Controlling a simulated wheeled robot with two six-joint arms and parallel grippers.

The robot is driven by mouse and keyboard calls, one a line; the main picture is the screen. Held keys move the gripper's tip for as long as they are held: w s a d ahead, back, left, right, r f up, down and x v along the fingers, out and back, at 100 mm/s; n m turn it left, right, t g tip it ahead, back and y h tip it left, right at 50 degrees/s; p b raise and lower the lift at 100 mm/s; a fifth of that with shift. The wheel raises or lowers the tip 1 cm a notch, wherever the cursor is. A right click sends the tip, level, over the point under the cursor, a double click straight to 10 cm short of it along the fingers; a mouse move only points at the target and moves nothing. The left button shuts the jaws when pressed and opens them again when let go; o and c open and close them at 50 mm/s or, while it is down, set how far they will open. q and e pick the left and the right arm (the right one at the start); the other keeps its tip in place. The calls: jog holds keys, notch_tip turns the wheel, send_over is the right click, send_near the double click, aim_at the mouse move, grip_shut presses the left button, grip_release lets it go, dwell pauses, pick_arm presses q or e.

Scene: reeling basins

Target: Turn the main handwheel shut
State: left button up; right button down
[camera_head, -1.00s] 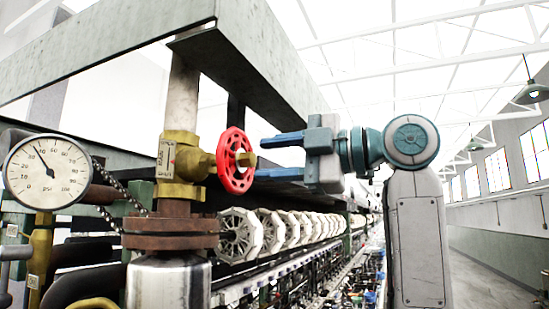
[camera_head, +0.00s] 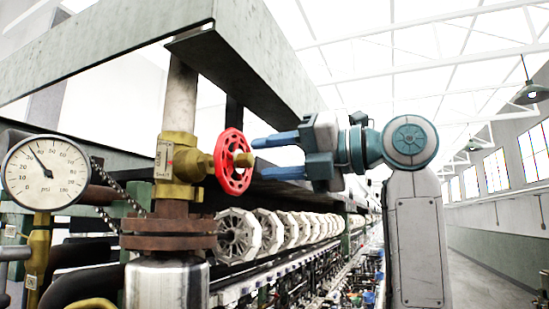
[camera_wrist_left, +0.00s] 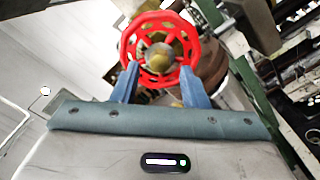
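The red main handwheel (camera_head: 233,181) sits on a brass valve (camera_head: 180,165) fixed to a vertical pipe, with a brass hub nut at its centre. My left gripper (camera_head: 258,158) is just right of the wheel, its two blue fingers spread and pointing at the wheel's face. Nothing is seen held between them. In the left wrist view the handwheel (camera_wrist_left: 128,48) lies straight ahead, and the gripper's fingers (camera_wrist_left: 160,82) overlap its lower rim on either side of the hub. I cannot tell whether they touch it. My right gripper is not in view.
A round pressure gauge (camera_head: 47,172) stands at the left, its needle up and left. A grey-green beam (camera_head: 120,50) runs above the valve. A rusty flange (camera_head: 170,235) lies below it. Several white reels (camera_head: 238,236) line up behind. An aisle (camera_head: 485,260) is open at right.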

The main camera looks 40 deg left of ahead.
aim_at(252, 161)
pick_arm(q)
jog(key=shift+a, duration=0.1)
jog(key=shift+x, duration=1.55)
jog(key=c, duration=0.9)
jog(key=shift+o, duration=0.2)
jog(key=m, duration=1.7)
